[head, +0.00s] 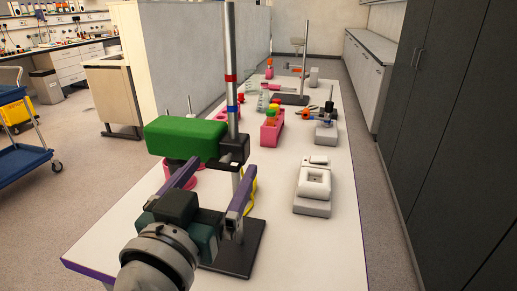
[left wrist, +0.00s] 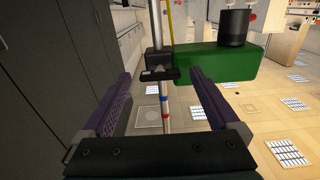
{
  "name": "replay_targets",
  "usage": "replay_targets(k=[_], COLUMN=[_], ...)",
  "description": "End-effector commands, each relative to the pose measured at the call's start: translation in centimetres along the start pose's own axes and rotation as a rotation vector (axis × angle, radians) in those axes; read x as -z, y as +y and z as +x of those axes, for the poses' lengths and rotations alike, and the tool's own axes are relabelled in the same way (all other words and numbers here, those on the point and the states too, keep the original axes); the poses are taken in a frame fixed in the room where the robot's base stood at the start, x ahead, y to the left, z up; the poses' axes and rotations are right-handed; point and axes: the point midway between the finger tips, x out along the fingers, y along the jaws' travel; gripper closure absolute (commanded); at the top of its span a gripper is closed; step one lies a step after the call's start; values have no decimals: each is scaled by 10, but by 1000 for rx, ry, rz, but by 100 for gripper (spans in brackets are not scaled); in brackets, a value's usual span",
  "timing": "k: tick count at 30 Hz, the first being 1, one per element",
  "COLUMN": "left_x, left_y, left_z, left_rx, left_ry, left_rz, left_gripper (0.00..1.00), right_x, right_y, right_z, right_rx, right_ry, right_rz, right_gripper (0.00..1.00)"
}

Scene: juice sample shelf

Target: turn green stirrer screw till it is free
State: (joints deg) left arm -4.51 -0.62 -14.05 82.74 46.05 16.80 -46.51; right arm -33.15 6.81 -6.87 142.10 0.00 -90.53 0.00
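The green stirrer (head: 185,138) is a long green block held by a black clamp (head: 234,149) on an upright metal rod (head: 230,60) with red and blue rings. The stirrer also shows in the left wrist view (left wrist: 215,62). Its screw (left wrist: 160,74) is a flat black bar at the clamp's near side. My left gripper (head: 219,171) is open just in front of the clamp, its purple fingers spread on either side of the screw. In the left wrist view the bar lies between the fingertips (left wrist: 160,78), with gaps on both sides. My right gripper is out of view.
The rod stands on a dark base plate (head: 236,250) on the white table (head: 335,245). A white-grey device (head: 313,186) is to the right. A pink rack (head: 268,134) with bottles and another stand (head: 291,98) are farther back. The table's front right is clear.

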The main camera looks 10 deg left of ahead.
Motion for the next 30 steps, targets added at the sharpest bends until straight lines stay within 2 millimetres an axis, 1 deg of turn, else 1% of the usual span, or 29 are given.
replay_targets(k=[1,2,22,23,30], left_x=[0,0,0,0,0], left_y=[0,0,0,0,0], left_z=[0,0,0,0,0], left_rx=[0,0,0,0,0], left_ry=[0,0,0,0,0], left_rz=[0,0,1,1,-22], left_gripper=[11,14,89,91,91], right_x=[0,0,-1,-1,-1], right_y=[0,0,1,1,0], right_z=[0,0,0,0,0], right_rx=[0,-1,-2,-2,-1], right_ry=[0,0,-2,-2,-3], right_rz=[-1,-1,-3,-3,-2], right_gripper=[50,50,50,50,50])
